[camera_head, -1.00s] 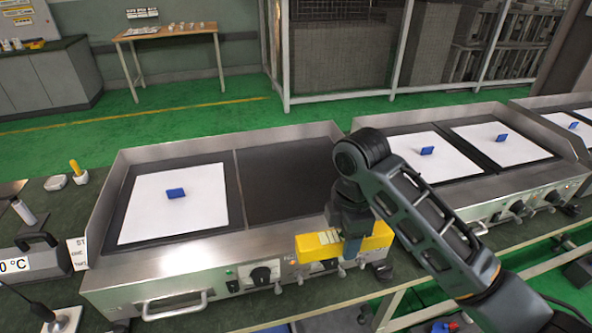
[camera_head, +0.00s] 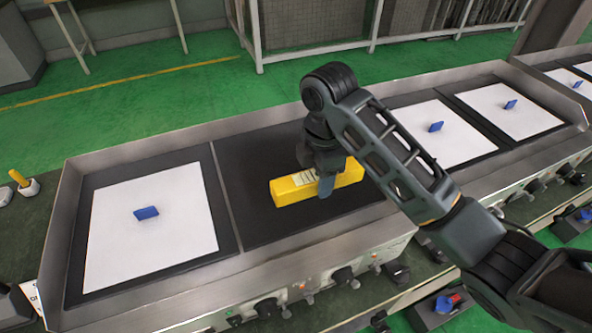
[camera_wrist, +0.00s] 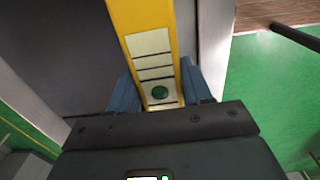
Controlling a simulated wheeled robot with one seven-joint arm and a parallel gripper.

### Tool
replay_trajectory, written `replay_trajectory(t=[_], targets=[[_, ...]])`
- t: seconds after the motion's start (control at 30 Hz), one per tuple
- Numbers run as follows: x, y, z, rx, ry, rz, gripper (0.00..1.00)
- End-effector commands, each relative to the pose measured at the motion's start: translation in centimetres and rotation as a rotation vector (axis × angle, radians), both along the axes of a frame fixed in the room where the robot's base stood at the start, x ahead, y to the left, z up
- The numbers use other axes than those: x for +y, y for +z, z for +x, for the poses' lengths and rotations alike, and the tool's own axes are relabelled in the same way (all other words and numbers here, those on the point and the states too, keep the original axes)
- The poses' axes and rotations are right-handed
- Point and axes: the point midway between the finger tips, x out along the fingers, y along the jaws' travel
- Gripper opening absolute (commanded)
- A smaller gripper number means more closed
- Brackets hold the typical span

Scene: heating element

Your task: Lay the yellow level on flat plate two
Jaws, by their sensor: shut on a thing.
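The yellow level (camera_head: 292,190) is a long bar held over the bare dark plate (camera_head: 268,224), right of the plate with the white sheet. My gripper (camera_head: 325,184) is shut on the level near its middle, pointing down. The level lies roughly level, running left to right; I cannot tell whether it touches the plate. My arm hides the right part of the plate.
A white sheet (camera_head: 120,240) with a blue block (camera_head: 146,213) covers the left plate. More sheets with blue blocks lie on the griddle to the right. A steel rim (camera_head: 330,240) and knobs run along the front.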

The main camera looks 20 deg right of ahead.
Motion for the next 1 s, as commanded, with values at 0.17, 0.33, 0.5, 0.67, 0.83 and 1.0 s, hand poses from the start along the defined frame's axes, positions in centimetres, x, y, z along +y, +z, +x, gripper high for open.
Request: replay_trajectory(t=[0.17,0.33,0.5,0.67,0.83,1.0], targets=[[0.3,-0.5,1.0,-0.002,0.000,0.004,0.11],[0.2,-1.5,1.3,0.013,0.001,0.001,0.11],[0.0,-1.9,2.6,0.007,-0.001,-0.001,0.11],[0.0,-2.5,3.4,0.008,0.000,-0.001,0.11],[-0.3,-3.6,5.1,0.013,0.000,-0.003,0.11],[-0.3,-5.2,7.7,0.014,0.000,-0.004,0.11]])
